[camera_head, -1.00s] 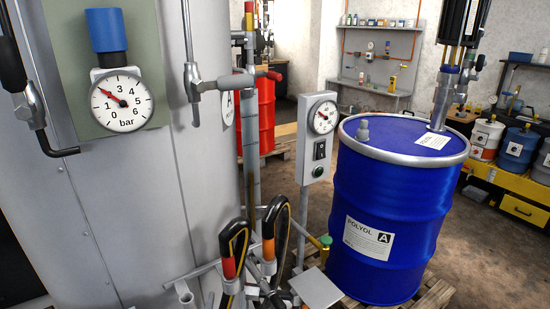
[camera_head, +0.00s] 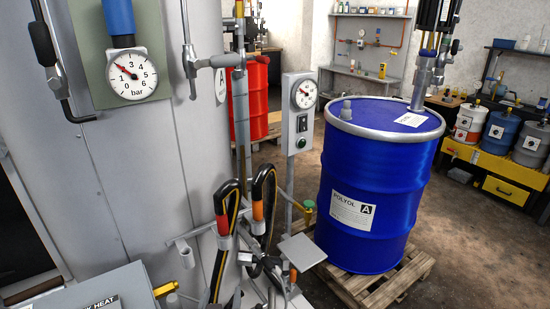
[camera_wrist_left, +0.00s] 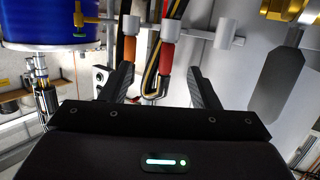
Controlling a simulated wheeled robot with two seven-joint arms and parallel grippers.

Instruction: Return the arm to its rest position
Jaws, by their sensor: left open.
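My left gripper (camera_wrist_left: 158,72) shows in the left wrist view. Its two black fingers stand apart, and nothing is seen held between them. Beyond the fingers are two black hoses, one with an orange sleeve (camera_wrist_left: 129,48) and one with a red sleeve (camera_wrist_left: 168,54). In the head view the same hoses, with a red sleeve (camera_head: 222,224) and an orange sleeve (camera_head: 258,210), hang at the front of the grey machine. I cannot clearly make out my left arm in the head view. My right gripper is in neither view.
A blue drum (camera_head: 365,190) stands on a wooden pallet (camera_head: 395,288) at right. A grey gauge post (camera_head: 298,120) stands between it and the grey machine (camera_head: 130,190). A grey box (camera_head: 75,295) fills the lower left. Open floor (camera_head: 465,225) lies right of the drum.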

